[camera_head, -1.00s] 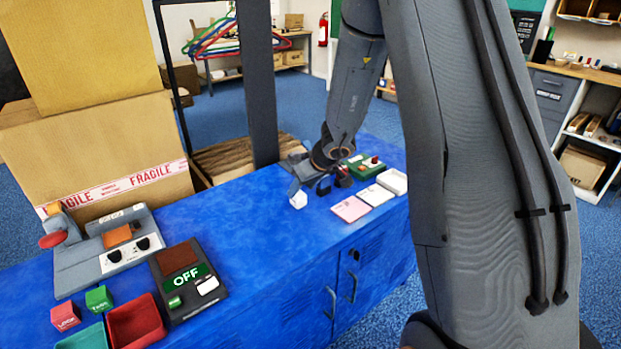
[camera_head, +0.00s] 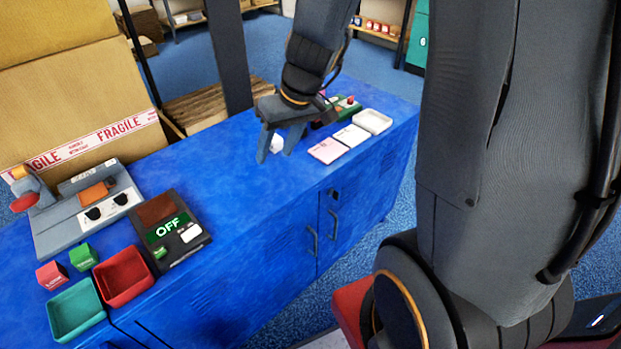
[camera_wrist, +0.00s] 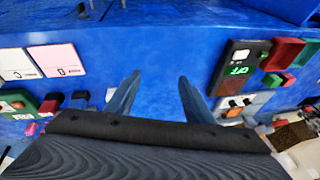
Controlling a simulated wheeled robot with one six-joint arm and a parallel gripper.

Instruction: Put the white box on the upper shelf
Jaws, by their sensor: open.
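The small white box (camera_head: 277,145) stands on the blue cabinet top, partly hidden behind my gripper's fingers in the head view. A small white patch (camera_wrist: 110,95) beside the left finger in the wrist view is probably the same box, mostly hidden. My gripper (camera_head: 275,157) is open and points down over the blue top. In the wrist view the fingers (camera_wrist: 159,76) are spread with only bare blue surface between them, and the white patch lies outside them. I cannot tell which surface is the upper shelf.
The blue top (camera_head: 240,205) is bare in front of my gripper. An OFF panel (camera_head: 158,212), a red tray (camera_head: 123,277) and a teal tray (camera_head: 75,310) are left.

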